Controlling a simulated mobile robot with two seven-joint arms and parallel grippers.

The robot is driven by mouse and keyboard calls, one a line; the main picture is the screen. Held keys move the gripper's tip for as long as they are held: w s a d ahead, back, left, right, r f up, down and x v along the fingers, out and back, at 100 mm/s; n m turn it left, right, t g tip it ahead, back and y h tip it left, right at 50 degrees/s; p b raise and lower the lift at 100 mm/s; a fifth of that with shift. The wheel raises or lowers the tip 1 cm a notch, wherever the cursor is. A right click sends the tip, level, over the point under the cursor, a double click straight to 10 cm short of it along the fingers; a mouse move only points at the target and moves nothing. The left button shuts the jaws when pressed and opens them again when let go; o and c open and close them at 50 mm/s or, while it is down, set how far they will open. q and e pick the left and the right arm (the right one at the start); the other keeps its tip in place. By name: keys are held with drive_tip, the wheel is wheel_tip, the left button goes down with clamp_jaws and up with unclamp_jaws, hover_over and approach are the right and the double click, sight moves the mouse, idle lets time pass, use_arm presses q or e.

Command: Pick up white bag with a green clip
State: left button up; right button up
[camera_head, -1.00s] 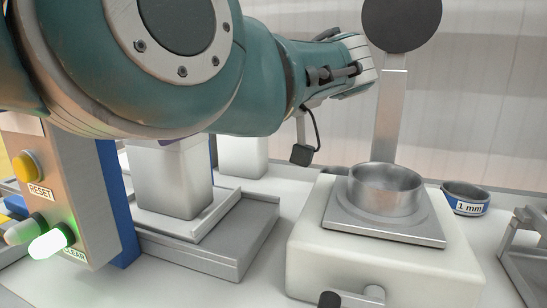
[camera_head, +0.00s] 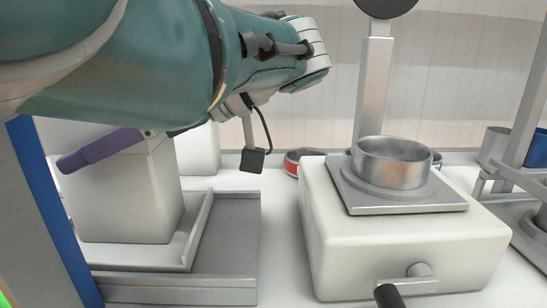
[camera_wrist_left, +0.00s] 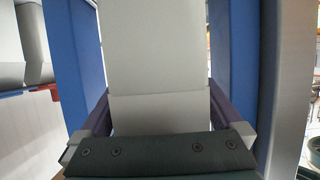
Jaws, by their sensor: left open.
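A pale, boxy bag (camera_head: 125,200) stands upright in a grey metal tray (camera_head: 225,235) at the left of the head view. No green clip shows on it. My left gripper (camera_head: 98,150) is at the bag's upper part; one purple finger shows across its top, and the other is hidden. In the left wrist view, the open gripper's purple fingers (camera_wrist_left: 160,105) stand on either side of a pale surface, seemingly the bag (camera_wrist_left: 155,50). I cannot tell whether they touch it. My right gripper is not in view.
A white sieve-shaker-like machine (camera_head: 400,245) with a round metal pan (camera_head: 392,162) stands to the right. A blue-edged panel (camera_head: 50,210) is close on the left. Another white block (camera_head: 197,152) stands behind the bag. A red-banded ring (camera_head: 303,162) lies at the back.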

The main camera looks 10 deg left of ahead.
use_arm(q)
drive_tip(key=shift+d, duration=0.2)
drive_tip(key=shift+c, duration=0.2)
drive_tip(key=c, duration=1.2)
drive_tip(key=shift+o, duration=0.2)
drive_tip(key=shift+a+r, duration=0.1)
drive_tip(key=shift+r, duration=0.05)
